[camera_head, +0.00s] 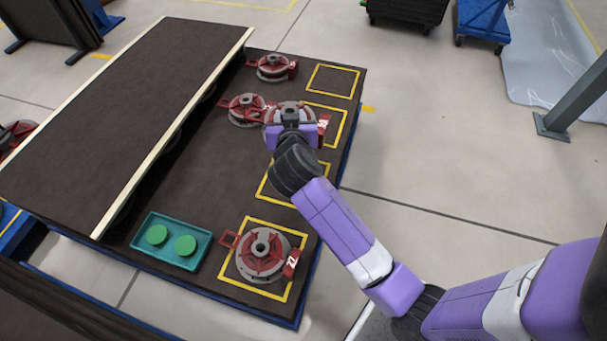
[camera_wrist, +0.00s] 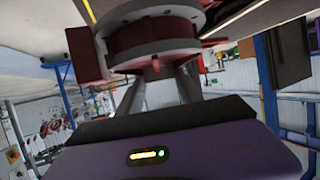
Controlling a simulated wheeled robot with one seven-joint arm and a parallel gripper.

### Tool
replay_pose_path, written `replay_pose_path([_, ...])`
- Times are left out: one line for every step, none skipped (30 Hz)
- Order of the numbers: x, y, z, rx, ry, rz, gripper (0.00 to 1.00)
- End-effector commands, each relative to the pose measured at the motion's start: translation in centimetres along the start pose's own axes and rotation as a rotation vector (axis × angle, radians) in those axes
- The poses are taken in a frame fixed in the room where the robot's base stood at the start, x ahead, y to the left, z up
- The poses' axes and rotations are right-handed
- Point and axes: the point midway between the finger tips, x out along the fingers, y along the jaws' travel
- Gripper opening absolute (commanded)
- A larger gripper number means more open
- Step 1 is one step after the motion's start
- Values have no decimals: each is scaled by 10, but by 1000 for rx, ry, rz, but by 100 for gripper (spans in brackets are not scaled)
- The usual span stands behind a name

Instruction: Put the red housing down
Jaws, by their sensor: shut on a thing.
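My gripper (camera_head: 291,126) is shut on a red housing (camera_head: 287,110) with grey round flanges, over the right side of the dark table. In the wrist view the red housing (camera_wrist: 152,38) fills the top, with my two grey fingers (camera_wrist: 163,88) reaching to its underside or hub. In the head view it overlaps the second yellow-outlined square (camera_head: 341,130) from the back. I cannot tell whether it touches the table. The fingertips are hidden in the head view. A similar housing (camera_head: 262,255) sits inside the front yellow square (camera_head: 225,276).
Two more housings (camera_head: 272,67) (camera_head: 246,109) stand left of the squares, the nearer one close beside the held housing. The back square (camera_head: 334,80) is empty. My arm partly covers the third square (camera_head: 264,187). A green tray (camera_head: 147,240) and a raised dark belt (camera_head: 120,110) lie left.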

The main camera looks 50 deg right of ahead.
Motion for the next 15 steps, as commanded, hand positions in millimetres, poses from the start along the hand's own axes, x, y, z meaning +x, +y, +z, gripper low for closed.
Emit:
replay_pose_path([0,-2,-1,-4,8,-6,0])
replay_pose_path([1,-2,1,-8,7,-7,0])
replay_pose_path([3,-2,6,-13,7,-6,0])
replay_pose_path([5,-2,10,-15,7,-6,0])
replay_pose_path([7,-2,14,-16,7,-6,0])
replay_pose_path([10,-2,22,-15,6,-5,0])
replay_pose_path([12,-2,28,-16,5,-5,0])
replay_pose_path([14,-2,34,-16,5,-6,0])
replay_pose_path([18,-2,41,-16,6,-5,0])
replay_pose_path([20,-1,46,-16,5,-5,0])
replay_pose_path([22,-2,52,-16,6,-5,0])
replay_pose_path([25,-2,59,-15,6,-6,0])
replay_pose_path([28,-2,64,-16,6,-5,0])
replay_pose_path([30,-1,70,-15,6,-5,0])
replay_pose_path([33,-2,77,-16,6,-6,0])
